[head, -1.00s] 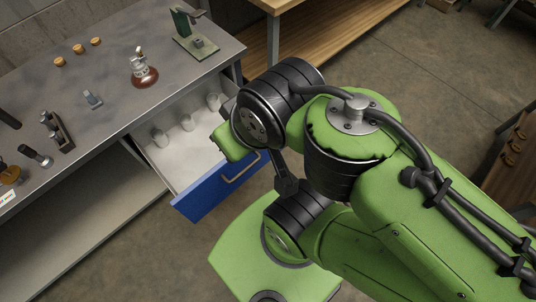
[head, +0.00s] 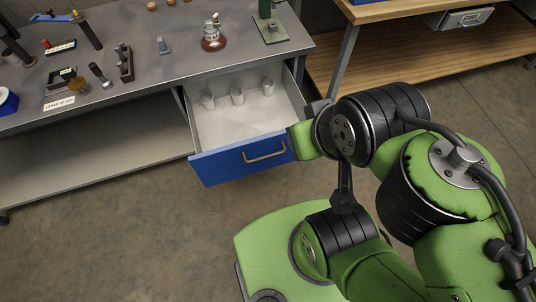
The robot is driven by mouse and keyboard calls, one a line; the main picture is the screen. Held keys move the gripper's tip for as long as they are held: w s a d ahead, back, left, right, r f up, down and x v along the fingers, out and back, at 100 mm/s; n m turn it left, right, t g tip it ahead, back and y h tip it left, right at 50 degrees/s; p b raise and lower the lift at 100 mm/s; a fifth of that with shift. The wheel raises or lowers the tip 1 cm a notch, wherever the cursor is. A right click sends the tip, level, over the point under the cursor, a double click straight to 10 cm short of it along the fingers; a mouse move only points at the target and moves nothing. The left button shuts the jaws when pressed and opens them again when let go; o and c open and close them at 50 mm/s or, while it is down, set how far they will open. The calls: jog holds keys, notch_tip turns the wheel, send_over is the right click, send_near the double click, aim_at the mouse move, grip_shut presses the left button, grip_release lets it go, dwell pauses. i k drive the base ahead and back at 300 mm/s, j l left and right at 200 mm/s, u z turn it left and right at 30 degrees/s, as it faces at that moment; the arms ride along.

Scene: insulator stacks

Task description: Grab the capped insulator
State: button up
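Three small pale insulators stand in the open drawer: a left one (head: 208,101), a middle one (head: 238,97) and a right one (head: 268,87). At this size I cannot tell whether any has a cap. A brown-red disc-shaped piece with a metallic top (head: 213,40) stands on the bench above the drawer. My arm's wrist is to the right of the drawer's front corner, apart from the insulators. The gripper's fingers cannot be made out; a small grey part by the wrist (head: 318,107) may belong to it.
The drawer's blue front (head: 225,163) juts out from the grey bench (head: 180,75). Tools and labels lie on the bench's left. A green stand (head: 268,25) is near its right end. A wooden shelf (head: 400,70) is at the upper right. Bare floor lies below the drawer.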

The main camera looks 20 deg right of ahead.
aim_at(213, 41)
jog(key=j+u, duration=0.5)
jog(key=i+j+u, duration=0.2)
jog(key=j, duration=0.15)
jog(key=i+j+u, duration=0.2)
jog(key=j, duration=0.15)
jog(key=i+j+u, duration=0.2)
jog(key=i+z, duration=0.25)
jog(key=z, duration=0.15)
jog(key=i+z, duration=0.2)
jog(key=z, duration=0.2)
jog(key=i+j+z, duration=0.2)
jog(key=z, duration=0.2)
jog(key=i+j+z, duration=0.1)
jog(key=i+z, duration=0.15)
jog(key=i+j+z, duration=0.3)
jog(key=i, duration=0.15)
jog(key=l, duration=0.1)
